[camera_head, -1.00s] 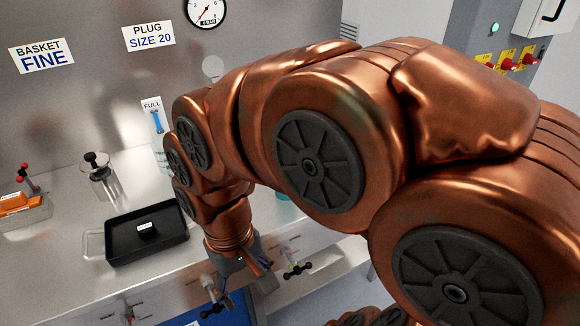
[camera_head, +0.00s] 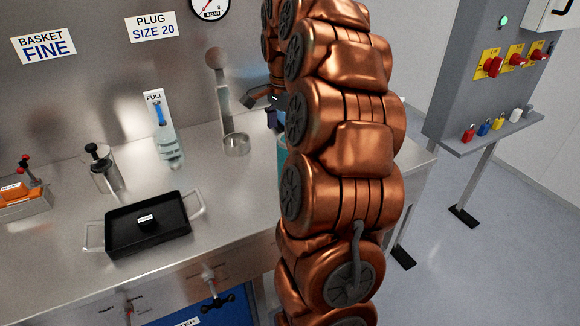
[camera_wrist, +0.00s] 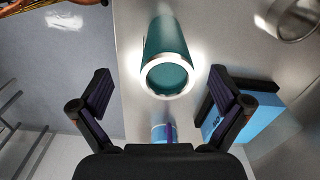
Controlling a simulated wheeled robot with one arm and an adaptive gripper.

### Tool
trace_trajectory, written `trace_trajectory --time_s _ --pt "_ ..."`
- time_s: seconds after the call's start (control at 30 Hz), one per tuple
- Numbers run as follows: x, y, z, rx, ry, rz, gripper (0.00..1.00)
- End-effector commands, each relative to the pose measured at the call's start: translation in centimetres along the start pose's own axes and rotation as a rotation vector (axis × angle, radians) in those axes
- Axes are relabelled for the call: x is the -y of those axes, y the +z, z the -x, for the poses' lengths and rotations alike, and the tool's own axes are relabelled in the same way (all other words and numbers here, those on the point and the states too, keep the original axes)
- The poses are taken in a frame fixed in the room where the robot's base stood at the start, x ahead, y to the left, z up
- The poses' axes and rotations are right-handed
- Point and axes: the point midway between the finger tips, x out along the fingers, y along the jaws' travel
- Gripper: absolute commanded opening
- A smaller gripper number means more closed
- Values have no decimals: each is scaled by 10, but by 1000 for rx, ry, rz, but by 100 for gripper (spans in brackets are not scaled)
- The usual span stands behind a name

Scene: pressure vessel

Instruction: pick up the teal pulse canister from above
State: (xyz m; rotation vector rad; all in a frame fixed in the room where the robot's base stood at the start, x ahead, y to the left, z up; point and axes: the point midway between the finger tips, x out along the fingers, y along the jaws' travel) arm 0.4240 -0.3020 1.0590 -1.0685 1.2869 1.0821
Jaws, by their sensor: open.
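The teal pulse canister (camera_wrist: 168,45) is a teal cylinder with a pale metal rim. In the wrist view it stands ahead of my gripper, between the lines of the two fingers and a little beyond the fingertips. In the head view only a teal strip of the canister (camera_head: 282,152) shows, since my arm hides the rest. My gripper (camera_wrist: 160,84) is open with nothing between its fingers. In the head view my gripper (camera_head: 262,106) is partly hidden by my arm, above the right part of the bench.
A steel cup (camera_head: 237,145) stands left of the canister on the bench. A black tray (camera_head: 180,232) and a glass gauge marked FULL (camera_head: 168,148) are farther left. A blue box (camera_wrist: 255,115) lies near the right finger in the wrist view. A grey control stand (camera_head: 470,110) is at right.

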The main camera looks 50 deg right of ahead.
Motion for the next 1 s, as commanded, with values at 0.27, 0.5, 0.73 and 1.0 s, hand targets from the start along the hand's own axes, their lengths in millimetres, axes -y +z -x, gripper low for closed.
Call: trace_trajectory --time_s 0.27,0.5,0.73,1.0 --pt "4 -30 -6 -6 -2 -127 100" --pt "4 -29 -23 -5 -4 -125 100" --pt "4 -27 -32 -5 -2 -124 100" --pt "8 -21 -58 -3 -1 -122 100"
